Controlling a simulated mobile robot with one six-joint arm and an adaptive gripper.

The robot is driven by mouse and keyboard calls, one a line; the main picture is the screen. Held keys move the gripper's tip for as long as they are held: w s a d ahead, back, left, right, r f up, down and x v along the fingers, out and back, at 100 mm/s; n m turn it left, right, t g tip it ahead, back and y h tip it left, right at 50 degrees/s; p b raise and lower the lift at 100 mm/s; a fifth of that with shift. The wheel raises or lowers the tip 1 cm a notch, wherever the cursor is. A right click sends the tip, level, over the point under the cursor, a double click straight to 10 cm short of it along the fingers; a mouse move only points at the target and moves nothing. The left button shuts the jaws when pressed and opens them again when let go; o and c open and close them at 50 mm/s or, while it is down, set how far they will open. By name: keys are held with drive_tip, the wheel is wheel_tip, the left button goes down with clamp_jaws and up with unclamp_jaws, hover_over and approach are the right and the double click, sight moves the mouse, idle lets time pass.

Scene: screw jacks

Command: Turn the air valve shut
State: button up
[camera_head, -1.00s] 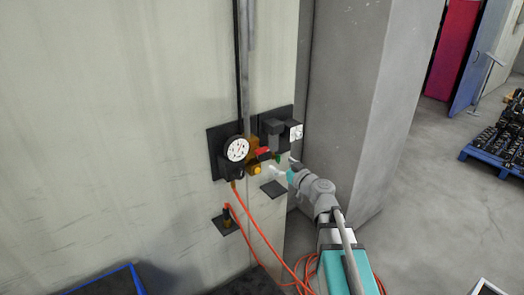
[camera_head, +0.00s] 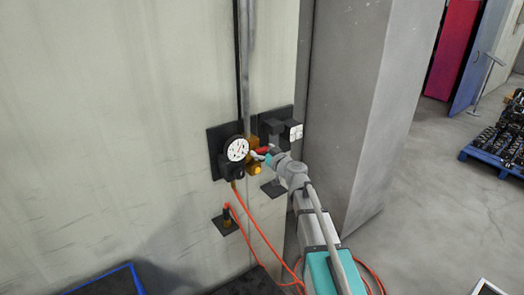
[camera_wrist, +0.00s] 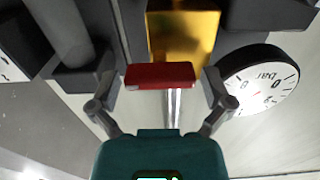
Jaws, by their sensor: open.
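The air valve has a red handle (camera_wrist: 160,75) on a brass body (camera_wrist: 184,36), in the upper middle of the wrist view. In the head view the red handle (camera_head: 263,150) shows beside the brass body (camera_head: 252,146) on the wall panel. My gripper (camera_wrist: 160,92) is open, with one finger on each side of the red handle. Gaps show between the fingers and the handle's ends. In the head view my gripper (camera_head: 260,156) is at the valve, and hides part of it.
A round pressure gauge (camera_wrist: 259,82) sits close by the right finger, and also shows in the head view (camera_head: 236,149). A dark fitting (camera_wrist: 78,60) is near the left finger. An orange hose (camera_head: 252,222) hangs below the panel. A grey pillar (camera_head: 350,110) stands at right.

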drive_tip(key=shift+c, duration=0.3)
drive_tip(key=c, duration=0.9)
